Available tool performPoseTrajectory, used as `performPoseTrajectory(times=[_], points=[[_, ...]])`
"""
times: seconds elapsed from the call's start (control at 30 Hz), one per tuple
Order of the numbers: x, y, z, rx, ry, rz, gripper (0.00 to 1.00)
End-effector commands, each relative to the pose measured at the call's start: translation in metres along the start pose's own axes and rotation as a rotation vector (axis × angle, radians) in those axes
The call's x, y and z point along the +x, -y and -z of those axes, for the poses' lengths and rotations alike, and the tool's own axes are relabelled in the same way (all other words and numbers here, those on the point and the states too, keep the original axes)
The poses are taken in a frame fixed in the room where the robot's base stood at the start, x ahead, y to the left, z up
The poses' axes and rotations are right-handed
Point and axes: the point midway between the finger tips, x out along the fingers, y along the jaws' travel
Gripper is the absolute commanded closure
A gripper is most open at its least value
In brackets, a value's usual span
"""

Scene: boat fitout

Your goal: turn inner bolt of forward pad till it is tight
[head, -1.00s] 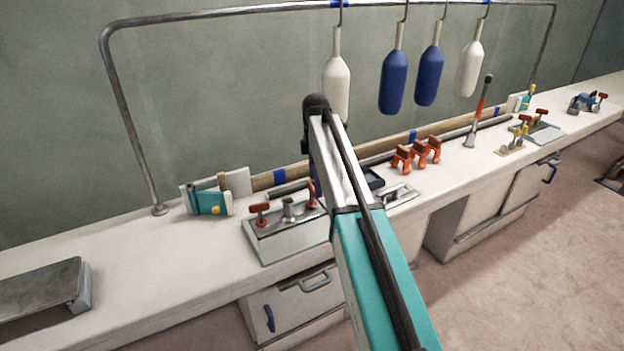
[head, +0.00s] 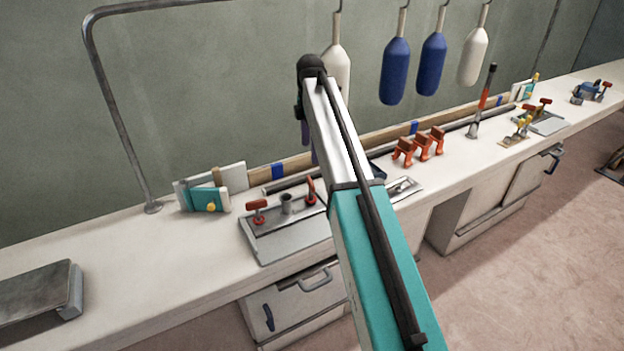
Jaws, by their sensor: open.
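A grey metal pad (head: 283,239) lies on the bench left of my arm, its right part hidden behind the arm. Two red-handled bolts stand on it, a left one (head: 257,211) with its handle lying flat and a right one (head: 311,191) with its handle upright. A short grey post (head: 287,204) stands between them. A second pad (head: 547,123) with red handles sits at the far right. I cannot tell which pad is the forward one, nor how tight any bolt is.
White and blue fenders (head: 395,72) hang from a rail above the bench. Orange clamps (head: 423,148), an orange-handled tool (head: 482,101) and a teal box (head: 207,198) stand on the bench. A grey metal block (head: 40,295) lies at the left.

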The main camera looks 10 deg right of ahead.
Motion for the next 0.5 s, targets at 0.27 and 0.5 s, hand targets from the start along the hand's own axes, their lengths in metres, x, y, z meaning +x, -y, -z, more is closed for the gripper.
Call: performPoseTrajectory(times=[0.27, 0.5], points=[[0.026, 0.002, -0.001, 0.001, 0.0, 0.002, 0.25], [0.058, 0.002, -0.001, 0.002, 0.0, 0.002, 0.25]])
